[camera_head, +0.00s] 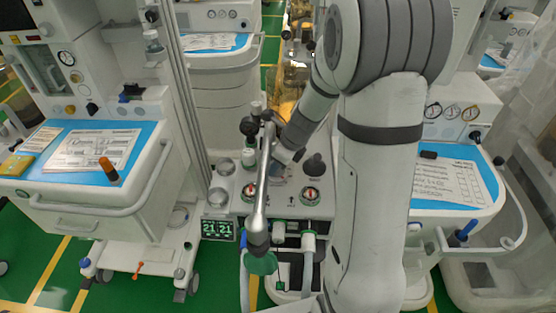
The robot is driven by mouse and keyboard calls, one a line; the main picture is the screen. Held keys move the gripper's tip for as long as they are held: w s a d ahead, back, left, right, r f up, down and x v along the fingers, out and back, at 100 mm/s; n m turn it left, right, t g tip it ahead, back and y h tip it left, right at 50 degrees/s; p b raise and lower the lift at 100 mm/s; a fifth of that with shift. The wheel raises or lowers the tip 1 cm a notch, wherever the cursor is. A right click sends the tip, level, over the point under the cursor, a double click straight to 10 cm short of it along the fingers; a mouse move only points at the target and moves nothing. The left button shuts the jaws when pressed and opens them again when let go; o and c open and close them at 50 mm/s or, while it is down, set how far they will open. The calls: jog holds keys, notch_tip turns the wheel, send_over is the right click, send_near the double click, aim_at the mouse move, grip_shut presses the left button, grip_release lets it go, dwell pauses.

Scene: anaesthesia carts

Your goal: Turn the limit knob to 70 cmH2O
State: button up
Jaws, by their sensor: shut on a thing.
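My arm reaches down to a grey panel (228,181) of the middle cart. My gripper (279,163) is at the panel, just right of the slanted metal tube (262,180), and small in the view. It is shut on what appears to be the limit knob, which is mostly hidden by the gripper and the tube. The knob's scale and pointer cannot be read from here.
A black bag-like knob (315,166) stands close on the right. A green-lit display (219,230) is at lower left. Carts with blue tops (130,128) (478,153) flank both sides.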

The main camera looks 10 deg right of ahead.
dwell(0.3)
jog(key=o, duration=1)
jog(key=p+v, duration=0.1)
jog(key=v, duration=0.6)
jog(key=shift+s+d+r, duration=0.15)
jog(key=shift+r, duration=0.2)
